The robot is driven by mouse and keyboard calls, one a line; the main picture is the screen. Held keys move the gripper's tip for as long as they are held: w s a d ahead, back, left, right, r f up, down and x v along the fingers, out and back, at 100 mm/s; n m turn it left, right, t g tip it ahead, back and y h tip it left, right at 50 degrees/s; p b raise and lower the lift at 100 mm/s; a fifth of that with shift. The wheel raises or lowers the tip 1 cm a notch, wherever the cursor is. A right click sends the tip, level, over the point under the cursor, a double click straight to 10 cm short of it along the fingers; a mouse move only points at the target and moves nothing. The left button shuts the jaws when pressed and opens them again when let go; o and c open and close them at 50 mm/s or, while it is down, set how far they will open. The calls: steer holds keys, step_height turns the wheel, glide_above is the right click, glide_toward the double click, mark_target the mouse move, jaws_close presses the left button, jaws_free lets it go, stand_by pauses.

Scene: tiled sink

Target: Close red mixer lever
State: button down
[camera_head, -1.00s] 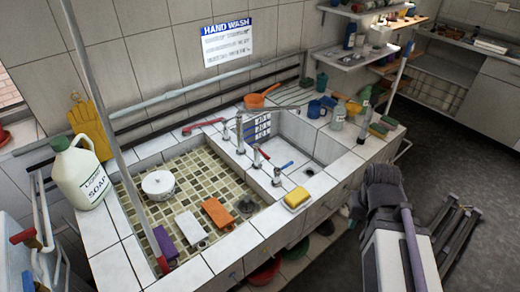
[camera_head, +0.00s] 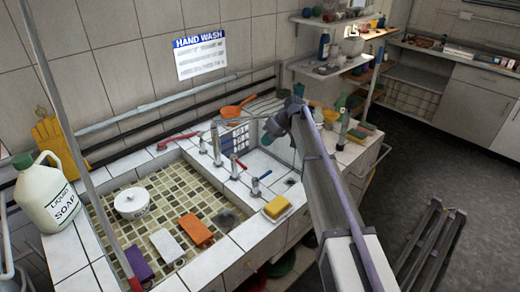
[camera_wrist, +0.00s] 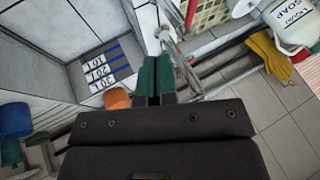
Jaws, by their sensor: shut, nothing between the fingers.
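A small red lever (camera_head: 239,162) sits on a chrome tap on the divider between the two basins, angled toward the right basin. A second tap in front of it has a blue lever (camera_head: 262,176). A longer red-handled item (camera_head: 178,138) lies on the tiled ledge behind the left basin; I cannot tell what it is. My gripper (camera_head: 268,137) is above the right basin, to the right of and apart from the red lever. Its green fingers are together and empty in the wrist view (camera_wrist: 154,78).
A tall chrome spout (camera_head: 215,140) rises between the basins. A yellow sponge (camera_head: 277,207) lies on the front edge. The left basin holds a white pot (camera_head: 131,203) and an orange sponge (camera_head: 196,229). A soap jug (camera_head: 46,195) stands left. An orange pan (camera_head: 231,111) is behind.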

mark_target(239, 163)
steer(key=s+a+f+b, duration=0.2)
steer(key=a+f+b, duration=0.4)
steer(key=a+f, duration=0.1)
steer(key=shift+s+a+f, duration=0.15)
steer(key=shift+s+f, duration=0.05)
steer(key=shift+s, duration=0.15)
steer(key=shift+s, duration=0.1)
